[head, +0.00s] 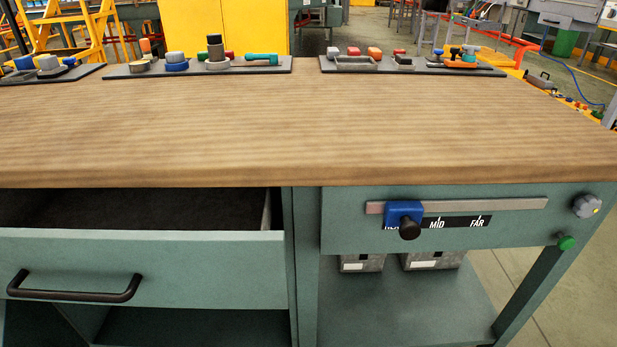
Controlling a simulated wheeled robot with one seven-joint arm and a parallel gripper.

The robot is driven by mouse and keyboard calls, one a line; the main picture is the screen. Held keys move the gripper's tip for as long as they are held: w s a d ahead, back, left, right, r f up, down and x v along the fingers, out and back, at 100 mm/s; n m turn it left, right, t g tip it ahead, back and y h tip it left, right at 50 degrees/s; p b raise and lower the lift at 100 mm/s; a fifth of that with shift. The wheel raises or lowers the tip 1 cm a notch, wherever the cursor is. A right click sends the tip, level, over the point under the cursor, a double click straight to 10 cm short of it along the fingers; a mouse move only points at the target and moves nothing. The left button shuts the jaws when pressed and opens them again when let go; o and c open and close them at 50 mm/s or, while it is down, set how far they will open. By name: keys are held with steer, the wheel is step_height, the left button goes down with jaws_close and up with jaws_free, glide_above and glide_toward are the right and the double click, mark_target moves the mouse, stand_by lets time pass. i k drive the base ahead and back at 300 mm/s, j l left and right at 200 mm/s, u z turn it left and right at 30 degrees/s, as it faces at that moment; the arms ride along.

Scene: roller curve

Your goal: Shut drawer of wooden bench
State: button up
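The wooden bench (300,125) fills the middle of the head view, with a brown wood top and a green-grey frame. Its drawer (200,268) is at the lower left and stands open, pulled out toward me. The dark inside of the drawer shows between its front panel and the bench top, and the part that shows looks empty. A black bar handle (75,296) is on the drawer front. The drawer's left end is cut off by the picture edge. My gripper is not in view.
A panel right of the drawer carries a blue slider (404,214) with a black knob, a grey knob (587,206) and a green button (566,242). Grey boxes (432,260) sit on the shelf below. Dark trays (200,68) of small parts line the bench's back edge. The middle of the top is clear.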

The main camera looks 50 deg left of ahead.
mark_target(202, 248)
steer(key=u, duration=3.4)
steer(key=k+u, duration=0.15)
steer(key=k, duration=0.35)
